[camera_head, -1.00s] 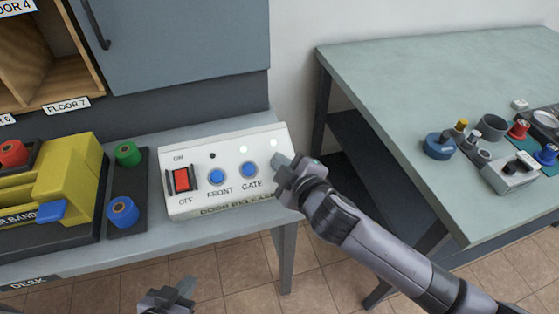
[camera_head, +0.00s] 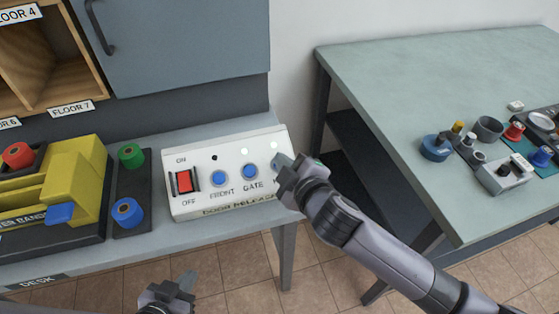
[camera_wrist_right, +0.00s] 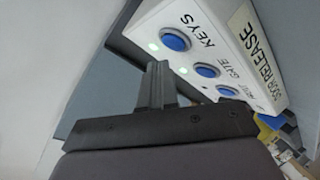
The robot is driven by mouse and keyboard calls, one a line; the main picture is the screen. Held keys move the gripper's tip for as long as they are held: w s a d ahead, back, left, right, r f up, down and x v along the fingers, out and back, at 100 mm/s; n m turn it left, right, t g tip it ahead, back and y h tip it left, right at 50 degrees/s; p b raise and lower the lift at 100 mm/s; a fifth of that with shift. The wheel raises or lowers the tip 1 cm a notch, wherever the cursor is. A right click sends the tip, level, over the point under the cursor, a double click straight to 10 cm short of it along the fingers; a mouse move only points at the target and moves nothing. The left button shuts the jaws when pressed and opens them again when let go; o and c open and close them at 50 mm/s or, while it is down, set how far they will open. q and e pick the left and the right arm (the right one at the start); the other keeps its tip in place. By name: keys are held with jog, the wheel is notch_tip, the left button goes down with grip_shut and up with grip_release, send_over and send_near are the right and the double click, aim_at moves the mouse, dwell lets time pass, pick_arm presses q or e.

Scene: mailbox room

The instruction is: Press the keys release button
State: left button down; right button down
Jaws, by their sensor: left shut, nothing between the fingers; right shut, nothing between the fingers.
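The white door release box (camera_head: 182,207) sits on the desk in the head view, with a red rocker switch (camera_head: 184,181) and the blue FRONT (camera_head: 219,178) and GATE (camera_head: 250,171) buttons. The blue KEYS button (camera_wrist_right: 176,40) shows in the right wrist view; in the head view my right gripper hides it. My right gripper (camera_head: 284,161) is shut and empty at the box's right end. In the right wrist view its fingertips (camera_wrist_right: 157,68) are beside the KEYS button; contact cannot be told. My left gripper (camera_head: 186,281) is shut and empty in front of the desk.
A yellow bander (camera_head: 77,182) and green (camera_head: 131,155) and blue (camera_head: 127,212) rolls stand left of the box. A grey-green table (camera_head: 400,90) with small items is at right.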

jog(key=r+p, duration=0.1)
jog(key=s+r+p, duration=0.2)
jog(key=r+p, duration=0.1)
jog(key=shift+d, duration=0.3)
dwell(0.6)
jog(key=s+d+f+m+g+h, duration=0.2)
jog(key=s+d+f+m+h, duration=0.2)
jog(key=s+d+f+m, duration=0.9)
jog(key=s+d+f, duration=0.2)
jog(key=s+d, duration=0.2)
jog(key=d, duration=0.2)
jog(key=shift+s+d+f, duration=0.35)
jog(key=shift+f, duration=0.05)
dwell(0.4)
